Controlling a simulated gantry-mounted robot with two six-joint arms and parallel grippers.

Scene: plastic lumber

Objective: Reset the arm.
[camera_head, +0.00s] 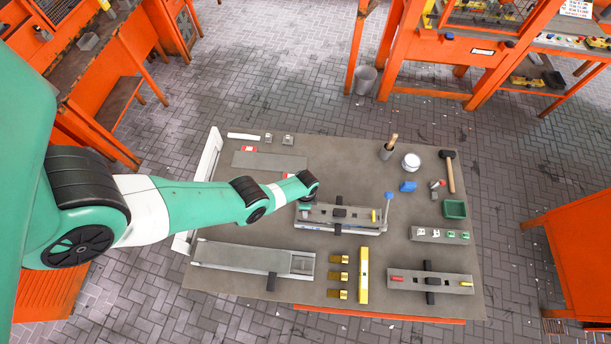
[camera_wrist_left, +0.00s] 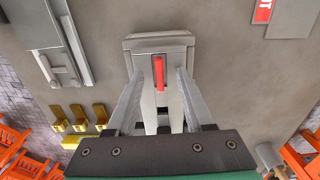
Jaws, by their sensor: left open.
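My left arm comes in from the left in the head view and ends in a dark wrist over the left end of a grey fixture (camera_head: 352,216). The wrist hides that end of the fixture and the fingers. In the left wrist view my left gripper (camera_wrist_left: 160,78) is open, its two grey fingers apart. The fixture (camera_wrist_left: 172,42) lies beneath, with a red piece (camera_wrist_left: 159,66) on its top that shows between the fingertips. Nothing is seen held; the height of the fingers above the fixture is hard to tell. My right gripper is not in view.
The grey table (camera_head: 235,276) also bears a long grey bar (camera_head: 240,256), a yellow level (camera_head: 363,275), several yellow brackets (camera_head: 338,277), a second fixture (camera_head: 445,282), a hammer (camera_head: 449,170) and a green tray (camera_head: 455,209). A blue-knobbed lever (camera_head: 387,205) rises at the near fixture's right end.

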